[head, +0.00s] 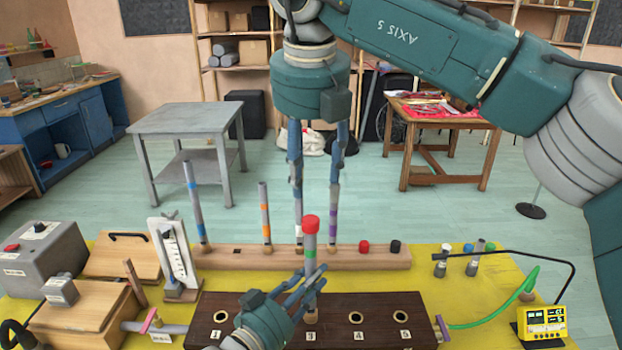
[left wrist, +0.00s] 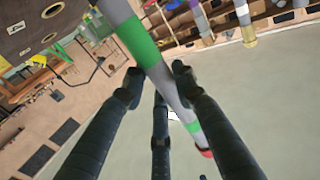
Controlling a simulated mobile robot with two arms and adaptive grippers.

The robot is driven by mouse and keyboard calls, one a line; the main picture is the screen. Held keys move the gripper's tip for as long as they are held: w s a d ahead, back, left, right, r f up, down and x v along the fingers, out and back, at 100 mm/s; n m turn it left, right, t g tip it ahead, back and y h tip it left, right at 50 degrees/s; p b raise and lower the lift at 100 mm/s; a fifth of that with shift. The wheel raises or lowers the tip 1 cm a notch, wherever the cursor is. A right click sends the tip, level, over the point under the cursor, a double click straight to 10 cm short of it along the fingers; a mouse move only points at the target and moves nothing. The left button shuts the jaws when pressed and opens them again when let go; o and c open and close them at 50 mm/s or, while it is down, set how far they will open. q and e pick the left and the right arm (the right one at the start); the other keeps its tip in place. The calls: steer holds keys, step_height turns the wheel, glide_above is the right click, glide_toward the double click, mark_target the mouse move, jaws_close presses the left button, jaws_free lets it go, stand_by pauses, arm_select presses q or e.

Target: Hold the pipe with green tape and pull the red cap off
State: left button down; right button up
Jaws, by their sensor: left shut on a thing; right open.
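The grey pipe with green tape (head: 311,252) stands upright in the head view, with the red cap (head: 311,223) on its top end. My left gripper (head: 310,283) is shut on the pipe below the tape. In the left wrist view the pipe (left wrist: 165,75) runs between the fingers, with two green bands and the red cap (left wrist: 206,153) at its far end. My right gripper (head: 316,182) points down, open and empty, above the red cap and apart from it. Whether the pipe's lower end touches the dark block is unclear.
A dark block (head: 380,333) with numbered holes lies in front. Behind it, a wooden rack (head: 380,258) holds several taped pipes, plus a loose-looking red cap (head: 364,246) and black cap (head: 395,246). A grey box (head: 40,262) stands left; a yellow meter (head: 543,322) sits right.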

mark_target(311, 221)
steer(key=shift+t, duration=0.6)
steer(key=x, duration=0.3)
steer(key=s+x, duration=0.1)
steer(key=x, duration=0.3)
steer(key=s+x, duration=0.1)
steer(key=x, duration=0.3)
steer(key=shift+w+f, duration=0.1)
steer(key=shift+f, duration=0.4)
steer(key=c, duration=1)
